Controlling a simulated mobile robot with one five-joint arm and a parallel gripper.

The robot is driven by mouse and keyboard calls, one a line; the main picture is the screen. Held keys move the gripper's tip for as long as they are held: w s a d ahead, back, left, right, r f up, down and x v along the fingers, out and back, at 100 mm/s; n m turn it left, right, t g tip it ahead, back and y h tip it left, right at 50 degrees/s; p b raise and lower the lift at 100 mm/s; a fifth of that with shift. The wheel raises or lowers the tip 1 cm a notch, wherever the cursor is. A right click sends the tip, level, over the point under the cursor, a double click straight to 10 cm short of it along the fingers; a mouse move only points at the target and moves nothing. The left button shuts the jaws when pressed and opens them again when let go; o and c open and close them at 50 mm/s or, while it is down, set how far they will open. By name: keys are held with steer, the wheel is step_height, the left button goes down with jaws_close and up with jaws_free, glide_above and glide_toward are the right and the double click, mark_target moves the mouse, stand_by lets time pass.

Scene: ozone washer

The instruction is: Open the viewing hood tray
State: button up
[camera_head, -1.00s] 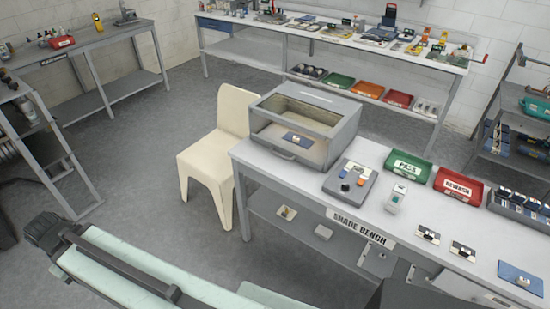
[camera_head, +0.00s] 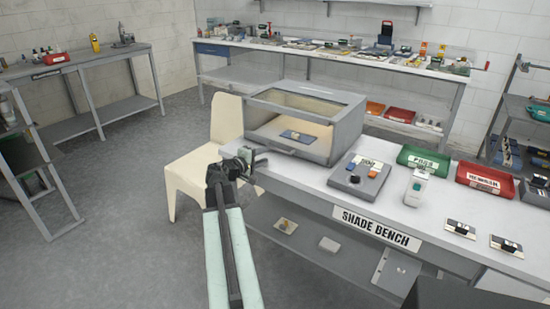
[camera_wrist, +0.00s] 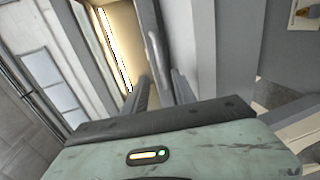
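The viewing hood (camera_head: 347,130) is a grey box with a glazed top on the left end of the shade bench. Its tray (camera_head: 312,153) is the low front part, with a slim bar handle (camera_head: 279,149); it looks shut. A blue piece with a dark part (camera_head: 298,136) lies inside. My gripper (camera_head: 252,160) is at the bench's left edge, just left of the tray front. In the wrist view my gripper (camera_wrist: 160,92) has its two fingers apart and nothing between the tips. A pale grey bar, seemingly the handle (camera_wrist: 153,52), is just beyond them.
A control box with knobs (camera_head: 361,174), a white device (camera_head: 417,187), a green bin (camera_head: 424,160) and a red bin (camera_head: 485,178) stand right of the hood. A cream chair (camera_head: 203,160) is close behind my arm.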

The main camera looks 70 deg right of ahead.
mark_target(277, 150)
steer(key=b+x, duration=0.1)
steer(key=x, duration=0.6)
steer(key=shift+d+f, duration=0.1)
steer(key=shift+d, duration=0.2)
steer(key=shift+c, duration=0.2)
jaws_close()
stand_by(0.7)
